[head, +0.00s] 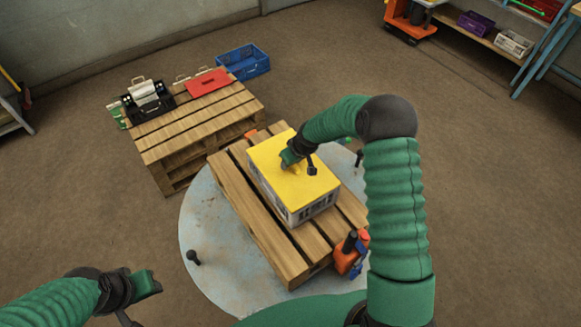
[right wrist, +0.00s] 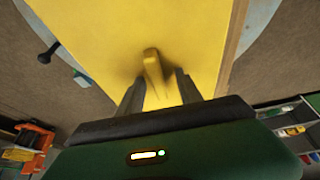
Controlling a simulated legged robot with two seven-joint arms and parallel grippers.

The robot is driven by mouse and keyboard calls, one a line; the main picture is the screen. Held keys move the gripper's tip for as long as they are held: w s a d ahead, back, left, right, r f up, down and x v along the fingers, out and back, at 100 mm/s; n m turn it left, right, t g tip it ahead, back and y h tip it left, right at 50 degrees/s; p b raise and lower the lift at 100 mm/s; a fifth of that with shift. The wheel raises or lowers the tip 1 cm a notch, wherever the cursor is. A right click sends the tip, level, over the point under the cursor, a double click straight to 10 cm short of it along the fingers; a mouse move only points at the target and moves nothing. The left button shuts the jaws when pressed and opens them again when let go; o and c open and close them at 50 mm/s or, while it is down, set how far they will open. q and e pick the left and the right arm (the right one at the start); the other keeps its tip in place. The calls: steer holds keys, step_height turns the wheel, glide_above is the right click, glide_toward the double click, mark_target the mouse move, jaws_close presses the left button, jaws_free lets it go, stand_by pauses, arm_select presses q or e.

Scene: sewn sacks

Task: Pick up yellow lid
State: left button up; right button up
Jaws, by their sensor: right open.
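The yellow lid (head: 284,178) lies flat on top of a grey crate (head: 314,208) on the wooden pallet in the middle of the head view. In the right wrist view the lid (right wrist: 100,35) fills the middle, with a raised yellow handle (right wrist: 152,72). The two fingers of my right gripper (right wrist: 158,88) are open, one on each side of the handle. Whether they touch it I cannot tell. My left gripper (head: 146,284) is at the lower left, away from the crate; its fingers are not clear.
The pallet (head: 262,235) stands on a round grey plate (head: 215,275). An orange and blue tool (head: 350,256) is at its lower right corner. A second pallet (head: 200,125) holds a black case (head: 150,108) and a red lid (head: 207,82). A blue crate (head: 243,62) stands behind.

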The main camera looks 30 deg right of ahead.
steer(key=shift+s+d, duration=0.15)
steer(key=shift+d, duration=0.15)
steer(key=c, duration=0.6)
jaws_close()
steer(key=shift+a, duration=0.15)
steer(key=shift+r, duration=0.15)
